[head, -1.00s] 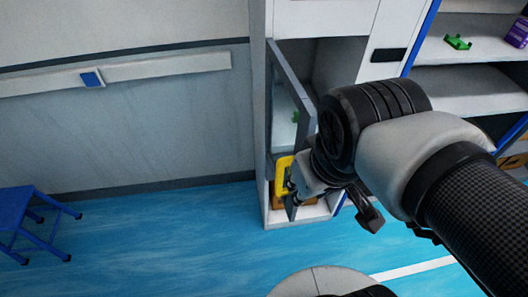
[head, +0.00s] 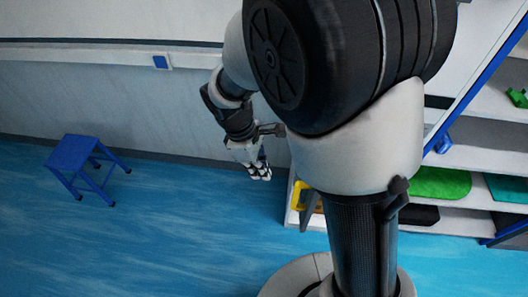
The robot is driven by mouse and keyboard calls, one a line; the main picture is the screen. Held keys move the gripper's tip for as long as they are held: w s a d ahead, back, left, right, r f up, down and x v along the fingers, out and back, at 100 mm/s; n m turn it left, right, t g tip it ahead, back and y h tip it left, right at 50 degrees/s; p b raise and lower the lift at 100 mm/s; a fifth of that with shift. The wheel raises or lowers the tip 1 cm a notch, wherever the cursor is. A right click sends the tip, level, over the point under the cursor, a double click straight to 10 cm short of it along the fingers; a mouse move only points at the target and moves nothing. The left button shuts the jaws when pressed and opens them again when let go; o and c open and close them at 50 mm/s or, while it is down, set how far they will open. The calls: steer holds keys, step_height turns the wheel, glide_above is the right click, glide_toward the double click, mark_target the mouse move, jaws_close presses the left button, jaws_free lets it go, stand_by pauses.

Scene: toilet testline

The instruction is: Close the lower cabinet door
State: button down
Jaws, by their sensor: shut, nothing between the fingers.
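The cabinet is mostly hidden behind my arm. Only its lower left corner (head: 292,217) shows, with a yellow item (head: 300,194) just inside or at its front. The lower door cannot be made out, so its angle cannot be told. My gripper (head: 259,174) is to the left of the cabinet, in front of the grey wall, pointing down. Its fingers are shut with nothing between them. It appears apart from the cabinet.
A blue step stool (head: 75,155) stands on the blue floor at left. Open shelves (head: 465,158) with a green item (head: 440,182) are at right. A rail (head: 90,57) runs along the wall. The floor between stool and cabinet is clear.

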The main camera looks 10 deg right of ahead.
steer(key=s+d+f+b, duration=0.1)
steer(key=s+d+f, duration=0.1)
steer(key=d+f, duration=0.3)
steer(key=x, duration=0.3)
steer(key=shift+f, duration=0.25)
steer(key=shift+s, duration=0.1)
